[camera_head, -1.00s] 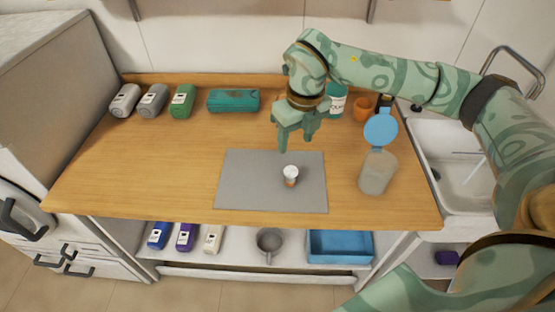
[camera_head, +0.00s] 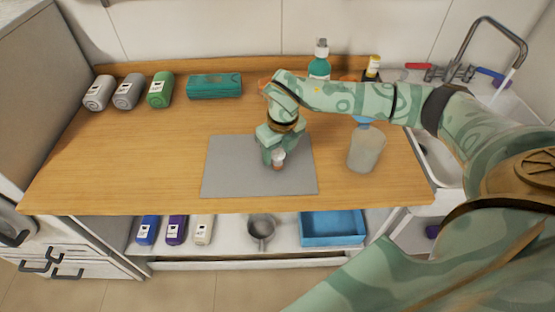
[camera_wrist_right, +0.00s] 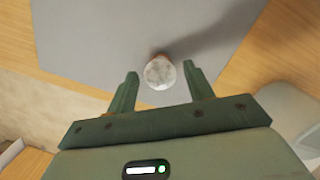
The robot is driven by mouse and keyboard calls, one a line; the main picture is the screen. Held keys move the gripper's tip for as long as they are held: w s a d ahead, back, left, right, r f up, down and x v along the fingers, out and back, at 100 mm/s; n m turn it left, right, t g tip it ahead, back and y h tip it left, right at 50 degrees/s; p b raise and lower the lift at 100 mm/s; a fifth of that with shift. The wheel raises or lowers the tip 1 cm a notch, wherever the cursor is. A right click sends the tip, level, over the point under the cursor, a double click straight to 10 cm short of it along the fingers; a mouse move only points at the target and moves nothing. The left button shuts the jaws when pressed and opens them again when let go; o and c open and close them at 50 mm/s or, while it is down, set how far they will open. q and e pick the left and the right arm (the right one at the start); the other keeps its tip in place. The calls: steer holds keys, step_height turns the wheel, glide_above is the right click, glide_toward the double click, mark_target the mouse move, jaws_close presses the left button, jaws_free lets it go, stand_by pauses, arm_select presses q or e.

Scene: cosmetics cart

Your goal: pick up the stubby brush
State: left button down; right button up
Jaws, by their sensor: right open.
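The stubby brush (camera_head: 278,159) stands upright on the grey mat (camera_head: 228,165), with a pale round top and a brownish lower part. In the right wrist view its round whitish top (camera_wrist_right: 160,73) shows between the two fingertips, a gap on each side. My right gripper (camera_head: 273,157) is low over the mat, right at the brush. In the right wrist view the gripper (camera_wrist_right: 160,76) is open, with its fingers on either side of the brush and nothing held. My left gripper is not in view.
A cloudy container (camera_head: 365,149) stands right of the mat. A teal case (camera_head: 214,86) and a green bottle (camera_head: 160,90) lie at the back left; a teal pump bottle (camera_head: 319,68) stands behind my arm. A blue tray (camera_head: 332,228) is on the lower shelf. The counter's left is clear.

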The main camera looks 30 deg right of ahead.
step_height(320, 180, down, 2)
steer(key=shift+w+f, duration=0.15)
steer(key=shift+f, duration=0.1)
steer(key=shift+r, duration=0.1)
steer(key=c, duration=1)
steer(key=shift+r, duration=0.1)
